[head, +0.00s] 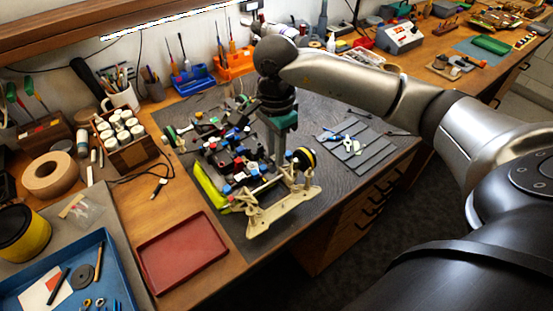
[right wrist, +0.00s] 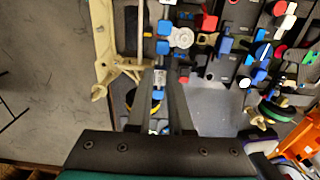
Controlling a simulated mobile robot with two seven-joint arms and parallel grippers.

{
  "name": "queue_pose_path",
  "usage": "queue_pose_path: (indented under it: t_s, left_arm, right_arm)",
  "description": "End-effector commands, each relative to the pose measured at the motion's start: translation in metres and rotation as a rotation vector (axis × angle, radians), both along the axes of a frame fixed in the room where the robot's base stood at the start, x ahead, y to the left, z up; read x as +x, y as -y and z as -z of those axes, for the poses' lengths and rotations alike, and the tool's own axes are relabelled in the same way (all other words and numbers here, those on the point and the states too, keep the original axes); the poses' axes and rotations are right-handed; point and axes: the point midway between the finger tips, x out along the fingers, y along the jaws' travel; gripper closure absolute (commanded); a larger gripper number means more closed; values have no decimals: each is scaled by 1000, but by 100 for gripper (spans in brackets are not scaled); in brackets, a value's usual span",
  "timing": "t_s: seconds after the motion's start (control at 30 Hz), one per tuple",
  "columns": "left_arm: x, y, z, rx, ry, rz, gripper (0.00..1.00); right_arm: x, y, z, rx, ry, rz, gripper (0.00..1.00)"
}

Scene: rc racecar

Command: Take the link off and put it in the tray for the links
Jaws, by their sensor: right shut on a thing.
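The RC racecar stands on the dark mat, with its cream-coloured bumper part (head: 283,209) toward the front. My right gripper (head: 276,158) reaches down into the car from above, behind the cream part. In the right wrist view, its two fingers (right wrist: 160,78) are shut on a small link (right wrist: 157,94) with blue and silver parts, among the car's parts. Whether the link is still joined to the car is hard to tell. A flat red tray (head: 181,253) lies empty at the front of the bench. My left gripper is not in view.
A blue tray (head: 31,299) with tools and small parts is at the front left. Grey plates (head: 367,147) with blue pieces lie right of the car. A wooden rack of white jars (head: 131,155) and a tape roll (head: 49,174) stand at left.

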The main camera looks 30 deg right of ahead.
Motion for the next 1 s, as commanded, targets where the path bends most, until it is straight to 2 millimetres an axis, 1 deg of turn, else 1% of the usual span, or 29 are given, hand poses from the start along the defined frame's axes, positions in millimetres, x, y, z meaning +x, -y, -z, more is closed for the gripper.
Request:
queue_pose_path:
  t_s: [0.37,1.0]
  left_arm:
    - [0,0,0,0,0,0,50]
    - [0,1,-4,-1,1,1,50]
  right_arm:
    - [0,0,-1,0,0,0,100]
    - [0,0,-10,0,0,0,100]
